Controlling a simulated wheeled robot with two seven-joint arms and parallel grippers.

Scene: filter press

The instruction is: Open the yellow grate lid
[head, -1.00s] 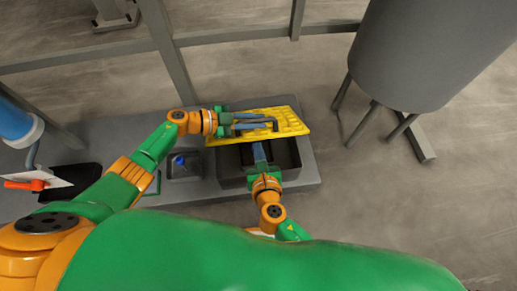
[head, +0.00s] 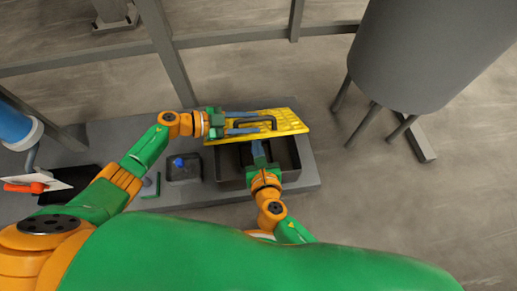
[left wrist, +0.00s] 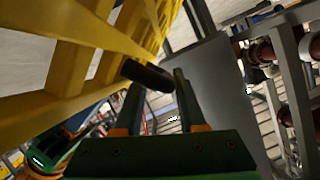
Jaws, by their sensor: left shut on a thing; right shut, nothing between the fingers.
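The yellow grate lid (head: 290,121) is raised at the back of a dark open box (head: 232,181), tilted with its near edge over the box's rear. Its dark handle (head: 270,118) faces my left gripper (head: 254,122), which reaches in from the left and is shut on the handle, one finger on each side. In the left wrist view the lid (left wrist: 70,60) fills the left side, and the handle's end (left wrist: 147,75) shows at the fingertips. My right gripper (head: 258,146) is shut and empty, over the box, with its tips close to the lid's near edge.
A jug with a blue cap (head: 183,168) stands left of the box on the grey platform (head: 205,192). A black tray (head: 68,184) lies farther left. A large grey tank on legs (head: 420,55) stands at the right. A grey rail (head: 230,36) runs behind.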

